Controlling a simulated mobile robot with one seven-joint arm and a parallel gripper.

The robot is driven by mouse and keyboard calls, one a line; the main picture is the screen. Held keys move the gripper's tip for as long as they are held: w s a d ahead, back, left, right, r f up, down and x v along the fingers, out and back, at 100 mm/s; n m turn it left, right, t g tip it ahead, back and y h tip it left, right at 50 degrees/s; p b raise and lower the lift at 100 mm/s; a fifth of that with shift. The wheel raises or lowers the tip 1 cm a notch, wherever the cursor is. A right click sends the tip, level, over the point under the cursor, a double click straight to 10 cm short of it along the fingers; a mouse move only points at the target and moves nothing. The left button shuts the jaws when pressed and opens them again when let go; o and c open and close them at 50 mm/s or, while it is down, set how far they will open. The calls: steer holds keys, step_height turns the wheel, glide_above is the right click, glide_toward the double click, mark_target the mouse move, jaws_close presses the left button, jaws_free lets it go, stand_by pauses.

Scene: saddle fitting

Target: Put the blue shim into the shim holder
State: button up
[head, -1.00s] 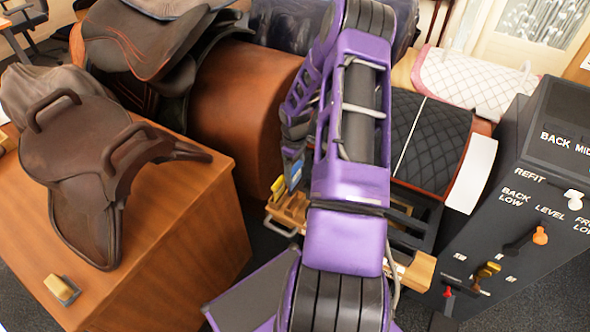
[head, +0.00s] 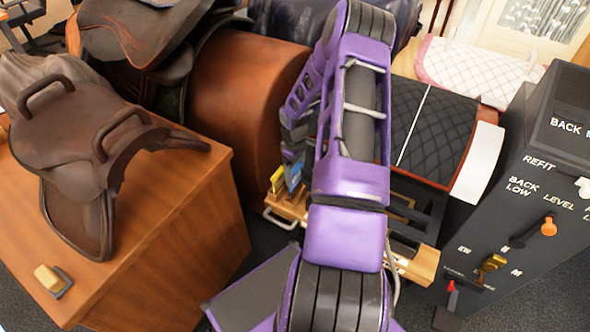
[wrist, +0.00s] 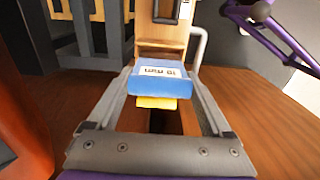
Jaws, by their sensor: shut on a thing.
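The blue shim (wrist: 160,79), with a white printed label, is between the two fingers of my gripper (wrist: 160,84) in the wrist view. My gripper is shut on it. In the head view the blue shim (head: 293,176) shows small beside my purple arm, over the wooden shim holder (head: 287,207). A yellow shim (wrist: 157,102) shows just below the blue one in the wrist view. The wooden holder (wrist: 158,30) lies beyond the blue shim. I cannot tell whether the blue shim touches the holder. My arm hides part of the holder in the head view.
A metal handle (head: 281,219) sticks out from the holder's side. A wooden block with a brown saddle (head: 80,150) stands at left, a black control console (head: 535,215) at right. A dark quilted pad (head: 428,135) lies behind. Dark floor shows between the block and holder.

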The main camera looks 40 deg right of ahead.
mark_target(295, 185)
steer(key=shift+f+b, duration=1.65)
steer(key=shift+f, duration=0.85)
steer(key=o, duration=1.1)
steer(key=shift+o, duration=0.2)
step_height(295, 185, up, 17)
steer(key=p, duration=0.3)
steer(key=shift+r, duration=0.2)
